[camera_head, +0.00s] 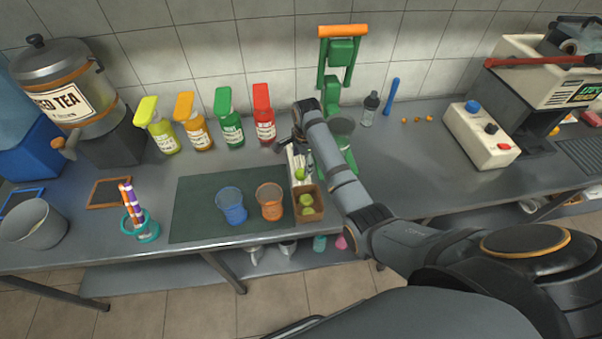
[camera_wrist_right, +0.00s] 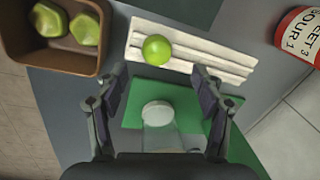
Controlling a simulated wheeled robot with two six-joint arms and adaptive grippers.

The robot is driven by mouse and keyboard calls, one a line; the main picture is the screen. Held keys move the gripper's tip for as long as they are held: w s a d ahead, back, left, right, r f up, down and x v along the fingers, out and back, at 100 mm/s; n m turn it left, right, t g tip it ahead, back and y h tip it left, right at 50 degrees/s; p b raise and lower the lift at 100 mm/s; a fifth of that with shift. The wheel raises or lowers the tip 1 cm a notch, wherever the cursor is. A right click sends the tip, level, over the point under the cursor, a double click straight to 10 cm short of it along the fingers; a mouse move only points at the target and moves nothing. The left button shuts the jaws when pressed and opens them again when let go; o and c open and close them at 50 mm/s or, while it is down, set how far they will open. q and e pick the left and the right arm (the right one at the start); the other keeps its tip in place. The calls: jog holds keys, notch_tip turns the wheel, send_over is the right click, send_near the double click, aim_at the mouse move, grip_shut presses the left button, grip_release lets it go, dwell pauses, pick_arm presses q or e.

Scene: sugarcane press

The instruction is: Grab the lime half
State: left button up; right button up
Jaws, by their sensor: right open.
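A green lime half (camera_wrist_right: 157,48) lies on a white ribbed tray (camera_wrist_right: 215,61) in the right wrist view, just beyond my fingertips. It also shows in the head view (camera_head: 300,174), small beside my right arm. My right gripper (camera_wrist_right: 159,72) is open with nothing held between its fingertips. In the head view my right gripper (camera_head: 290,147) is above the tray's far end, partly hidden by its own wrist. More green lime pieces (camera_wrist_right: 68,26) sit in a brown box (camera_wrist_right: 50,57) next to the tray. My left gripper does not show.
A green press (camera_head: 340,82) stands behind my right arm. A clear cup (camera_wrist_right: 160,128) shows below my fingers on a green base. Blue (camera_head: 231,207) and orange (camera_head: 270,203) cups stand on the dark mat (camera_head: 195,205). A red bottle (camera_head: 263,112) is close to the gripper.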

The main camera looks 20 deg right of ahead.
aim_at(302, 171)
jog(key=shift+w+f+p, duration=0.15)
jog(key=shift+f+p, duration=0.3)
jog(key=shift+f, duration=2.4)
jog(key=c, duration=1)
